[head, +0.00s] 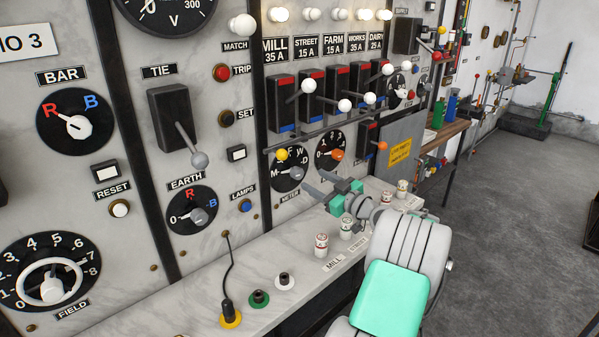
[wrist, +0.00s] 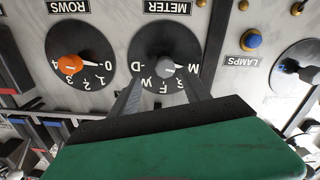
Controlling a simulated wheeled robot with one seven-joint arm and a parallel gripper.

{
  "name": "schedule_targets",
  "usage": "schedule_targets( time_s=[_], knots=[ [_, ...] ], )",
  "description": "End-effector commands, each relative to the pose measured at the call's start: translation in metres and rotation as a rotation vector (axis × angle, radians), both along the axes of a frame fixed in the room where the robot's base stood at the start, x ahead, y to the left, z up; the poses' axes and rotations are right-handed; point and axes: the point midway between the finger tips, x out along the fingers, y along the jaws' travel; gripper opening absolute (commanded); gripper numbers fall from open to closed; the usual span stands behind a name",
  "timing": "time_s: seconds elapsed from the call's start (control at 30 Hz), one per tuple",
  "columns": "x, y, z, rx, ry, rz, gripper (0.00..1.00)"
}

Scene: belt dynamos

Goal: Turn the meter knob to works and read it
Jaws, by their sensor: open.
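The meter knob is a grey knob (head: 297,172) on a black dial (head: 286,182) above the METER plate. In the wrist view, which is upside down, the meter knob (wrist: 167,70) has its white pointer line toward M; F, W and D are further round the dial. My gripper (head: 314,182) is open, its dark fingers reaching toward the dial. In the wrist view the fingers lie on either side of the knob; I cannot tell whether they touch it. A round voltmeter (head: 165,12) marked V is cut off at the top of the head view; its reading is not visible.
The numbered ROWS dial with an orange knob (wrist: 70,65) is beside the meter dial. Levers with white balls (head: 345,105) and a yellow ball (head: 281,154) stick out above. Below, several plugs and sockets stand on the marble ledge (head: 265,305). The LAMPS button (head: 245,205) is left.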

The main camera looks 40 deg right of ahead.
Motion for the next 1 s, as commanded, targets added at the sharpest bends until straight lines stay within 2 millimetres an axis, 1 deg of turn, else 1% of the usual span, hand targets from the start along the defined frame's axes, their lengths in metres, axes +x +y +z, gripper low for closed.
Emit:
schedule_targets(
  time_s=[0.03, 0.1, 0.2, 0.3, 0.4, 0.57, 0.6, 1.0],
  knots=[
    [0.014, 0.005, 0.003, 0.001, 0.002, 0.011, 0.55],
    [0.031, 0.008, 0.002, 0.002, 0.002, 0.015, 0.55],
    [0.048, 0.009, 0.002, 0.001, 0.003, 0.016, 0.55],
    [0.058, 0.009, 0.001, 0.002, 0.003, 0.014, 0.55],
    [0.061, 0.008, 0.000, 0.001, 0.003, 0.012, 0.55],
    [0.061, 0.008, 0.000, 0.001, 0.004, 0.010, 0.55],
    [0.060, 0.007, 0.000, 0.001, 0.004, 0.009, 0.54],
    [0.060, 0.007, 0.000, 0.001, 0.005, 0.009, 0.21]
  ],
)
